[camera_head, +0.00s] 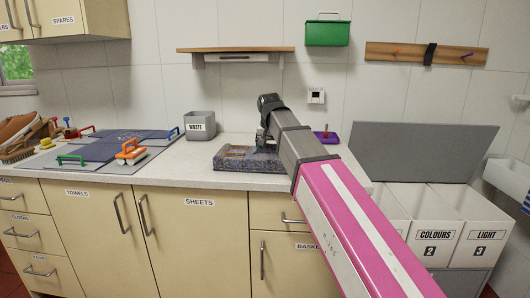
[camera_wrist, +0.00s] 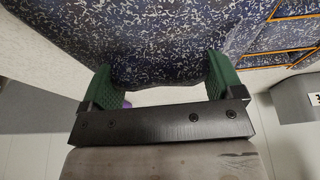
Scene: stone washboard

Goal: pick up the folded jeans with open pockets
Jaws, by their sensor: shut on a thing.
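The folded jeans (camera_head: 235,159) are a flat, speckled dark-blue bundle on the pale counter, right of the middle. In the wrist view the jeans (camera_wrist: 150,45) fill the top, with orange stitched outlines at the upper right. My gripper (camera_head: 262,143) is over the jeans, its tip partly hidden behind my arm. In the wrist view my gripper (camera_wrist: 162,78) has its two green fingers set wide apart, shut on the jeans' near part between them. I cannot tell whether the jeans are lifted off the counter.
A grey WASTE bin (camera_head: 200,126) stands left of the jeans. Farther left are dark panels (camera_head: 110,148) with coloured handles and brushes. A purple item (camera_head: 326,137) lies to the right. Lidded laundry bins (camera_head: 437,228) stand right of the counter. A shelf (camera_head: 236,50) hangs above.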

